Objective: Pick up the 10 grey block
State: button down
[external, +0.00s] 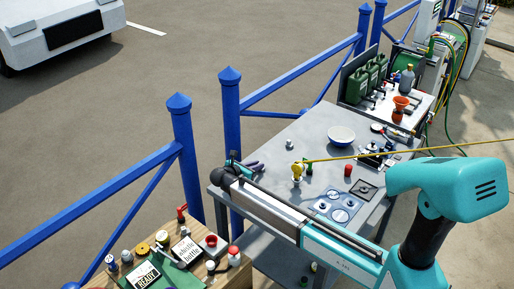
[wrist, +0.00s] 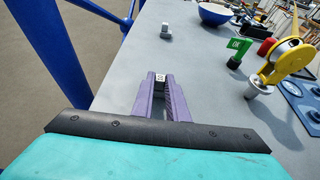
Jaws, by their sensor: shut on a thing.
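My gripper (wrist: 160,86) has purple fingers closed on a small grey block (wrist: 160,77) at their tips. The block's pale face carries a dark mark, too small to read surely as 10. Most of the block is hidden between the fingers. In the external view my gripper (external: 246,166) is over the left edge of the grey table, and the block cannot be made out there. I cannot tell whether the block touches the table.
Another small grey piece (wrist: 166,32) stands farther along the table (wrist: 205,70). A blue bowl (wrist: 215,14), a green OK flag (wrist: 239,48) and a yellow reel (wrist: 289,60) stand beyond and to the right. A blue railing (external: 188,160) runs along the left side.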

jog(key=shift+r+b, duration=0.5)
jog(key=shift+r, duration=1.05)
jog(key=shift+s+d+r, duration=0.15)
jog(key=shift+s+r, duration=0.05)
jog(key=shift+s, duration=0.05)
jog(key=s+d, duration=0.2)
jog(key=s, duration=0.2)
jog(key=s+d+r+b, duration=0.1)
jog(key=s+d, duration=0.1)
jog(key=s, duration=0.3)
jog(key=s+d+b, duration=0.1)
jog(key=s+d, duration=0.1)
jog(key=s, duration=0.3)
jog(key=shift+d+r, duration=0.2)
jog(key=shift+r, duration=0.05)
jog(key=shift+r, duration=0.1)
